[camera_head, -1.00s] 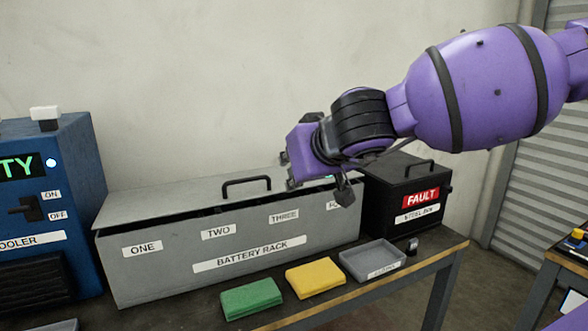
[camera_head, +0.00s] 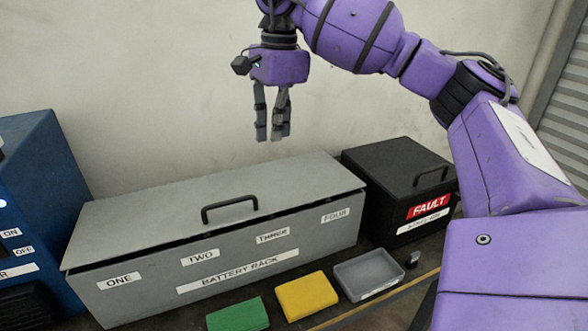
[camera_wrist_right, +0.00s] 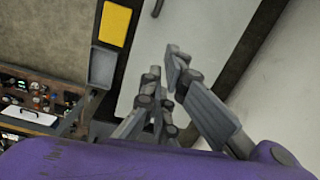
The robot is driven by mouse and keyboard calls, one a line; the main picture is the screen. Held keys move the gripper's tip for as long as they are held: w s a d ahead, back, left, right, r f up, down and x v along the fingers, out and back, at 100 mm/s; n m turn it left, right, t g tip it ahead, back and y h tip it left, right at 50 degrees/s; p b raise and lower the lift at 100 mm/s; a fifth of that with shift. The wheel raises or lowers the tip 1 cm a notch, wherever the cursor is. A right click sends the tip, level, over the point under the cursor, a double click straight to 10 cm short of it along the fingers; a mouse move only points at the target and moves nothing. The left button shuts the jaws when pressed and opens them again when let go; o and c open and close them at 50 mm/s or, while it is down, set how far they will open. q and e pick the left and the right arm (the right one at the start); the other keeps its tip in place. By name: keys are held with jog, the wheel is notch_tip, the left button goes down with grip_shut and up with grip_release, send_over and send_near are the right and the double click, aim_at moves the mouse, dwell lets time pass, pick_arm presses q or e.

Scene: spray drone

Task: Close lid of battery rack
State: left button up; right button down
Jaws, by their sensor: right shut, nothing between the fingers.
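The battery rack (camera_head: 235,268) is a long grey metal box on the bench, labelled ONE to FOUR along its front. Its grey lid (camera_head: 150,222), with a black handle (camera_head: 230,207), lies down over the box. A thin dark line shows under the lid's front edge, widest at the left corner; I cannot tell if it is fully seated. The lid also shows in the right wrist view (camera_wrist_right: 168,30). My right gripper (camera_head: 272,138) points down above the lid's back edge, apart from it, shut and empty. My left gripper is not in view.
A black bin (camera_head: 385,180) with a red FAULT label stands right of the rack, and a blue cooler (camera_head: 50,165) stands left. A green pad (camera_head: 238,315), yellow pad (camera_head: 307,296) and grey tray (camera_head: 369,276) lie in front. The wall is close behind.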

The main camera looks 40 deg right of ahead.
aim_at(294, 204)
jog(key=shift+m+g, duration=0.7)
jog(key=shift+m, duration=0.1)
jog(key=s+f, duration=0.1)
jog(key=f, duration=0.3)
jog(key=s+f, duration=0.2)
jog(key=f, duration=0.2)
jog(key=s+d+f, duration=0.1)
jog(key=f, duration=0.4)
jog(key=shift+s, duration=0.15)
jog(key=shift+f, duration=0.5)
jog(key=shift+s+f+t+h+b, duration=0.2)
jog(key=shift+f+t+h+b, duration=0.15)
jog(key=shift+f, duration=0.6)
jog(key=shift+f+t, duration=0.2)
jog(key=shift+t, duration=0.05)
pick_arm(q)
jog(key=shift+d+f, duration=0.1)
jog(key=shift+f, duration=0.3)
pick_arm(e)
jog(key=shift+a+r, duration=0.1)
